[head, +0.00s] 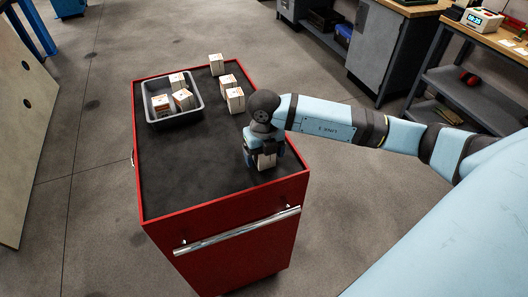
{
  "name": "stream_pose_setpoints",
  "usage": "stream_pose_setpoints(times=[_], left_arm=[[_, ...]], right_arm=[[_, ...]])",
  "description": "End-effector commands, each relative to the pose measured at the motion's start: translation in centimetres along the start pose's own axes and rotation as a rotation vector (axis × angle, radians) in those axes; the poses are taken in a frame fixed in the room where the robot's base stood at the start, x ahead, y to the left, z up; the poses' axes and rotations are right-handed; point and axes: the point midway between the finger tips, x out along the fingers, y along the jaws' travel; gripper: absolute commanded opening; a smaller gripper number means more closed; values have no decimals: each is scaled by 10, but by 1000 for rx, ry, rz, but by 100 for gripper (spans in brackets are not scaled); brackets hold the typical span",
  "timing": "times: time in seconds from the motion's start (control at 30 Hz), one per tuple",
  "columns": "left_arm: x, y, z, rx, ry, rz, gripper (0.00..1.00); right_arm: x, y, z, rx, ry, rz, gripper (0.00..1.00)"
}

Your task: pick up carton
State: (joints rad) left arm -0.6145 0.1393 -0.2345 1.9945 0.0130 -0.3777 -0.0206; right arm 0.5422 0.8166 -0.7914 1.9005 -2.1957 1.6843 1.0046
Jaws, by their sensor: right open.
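My right gripper (264,158) is over the near right part of the red cart's dark top, pointing down. It is open, with its fingers around or just above a small white carton (266,161), which is partly hidden by the gripper. Three more white cartons stand on the cart top: one at the back (216,64), one at the right edge (228,82) and one nearer (236,100). Several cartons lie in a grey tray (150,114) at the back left, including a tilted one (183,99). My left gripper is not in view.
The red cart (225,222) has a front handle (238,231). The left and near parts of its top are clear. A grey cabinet (384,45) and a workbench with shelves (470,92) stand at the right. A large pale panel (25,105) stands at the left.

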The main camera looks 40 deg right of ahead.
Motion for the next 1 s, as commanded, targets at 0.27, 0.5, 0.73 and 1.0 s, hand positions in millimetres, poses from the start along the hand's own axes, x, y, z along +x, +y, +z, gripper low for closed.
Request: stream_pose_setpoints(times=[0.27,0.5,0.73,1.0], left_arm=[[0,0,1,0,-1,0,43],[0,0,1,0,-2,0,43],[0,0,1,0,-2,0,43],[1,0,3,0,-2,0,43]], right_arm=[[3,0,0,0,-1,0,72],[2,0,0,0,-1,0,26],[2,0,0,0,-1,1,26],[-20,0,1,-1,-4,1,26]])
